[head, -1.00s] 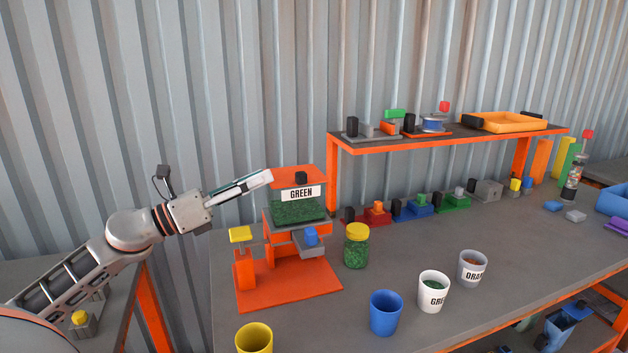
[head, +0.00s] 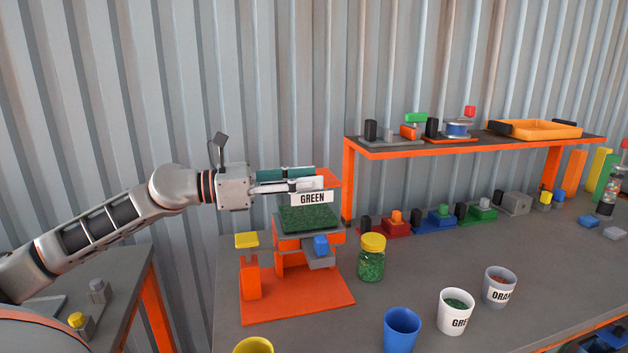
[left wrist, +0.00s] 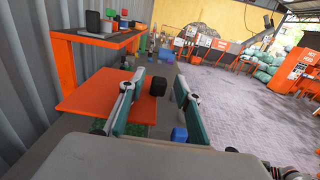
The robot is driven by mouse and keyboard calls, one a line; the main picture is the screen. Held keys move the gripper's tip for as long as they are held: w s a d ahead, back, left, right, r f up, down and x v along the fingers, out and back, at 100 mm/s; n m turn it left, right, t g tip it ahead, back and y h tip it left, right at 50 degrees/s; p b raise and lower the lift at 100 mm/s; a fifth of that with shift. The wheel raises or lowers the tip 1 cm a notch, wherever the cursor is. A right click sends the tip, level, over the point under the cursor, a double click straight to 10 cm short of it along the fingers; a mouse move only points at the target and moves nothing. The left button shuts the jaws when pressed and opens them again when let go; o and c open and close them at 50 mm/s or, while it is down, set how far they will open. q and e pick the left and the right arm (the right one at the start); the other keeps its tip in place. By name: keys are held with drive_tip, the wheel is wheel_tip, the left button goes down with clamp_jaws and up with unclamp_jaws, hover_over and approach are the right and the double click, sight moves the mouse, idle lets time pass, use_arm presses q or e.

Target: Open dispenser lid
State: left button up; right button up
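The dispenser stands on the bench with a white GREEN label (head: 312,198) and green granules (head: 308,218) below it. Its flat orange lid (head: 329,178) lies level on top; it also shows in the left wrist view (left wrist: 88,90). My left gripper (head: 319,177) is level with the lid and reaches over it from the left. In the left wrist view its two fingers are apart, with the lid's black knob (left wrist: 158,87) between their tips and gaps showing on both sides. The fingers hide the knob in the head view. My right gripper is not seen.
A green-filled jar with a yellow lid (head: 371,258) stands right of the dispenser. Blue (head: 402,330), white (head: 455,311) and grey (head: 499,287) cups stand in front and to the right. An orange shelf (head: 470,146) stands behind, near the corrugated wall.

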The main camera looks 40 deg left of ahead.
use_arm(q)
drive_tip(key=shift+x, duration=0.9)
clamp_jaws()
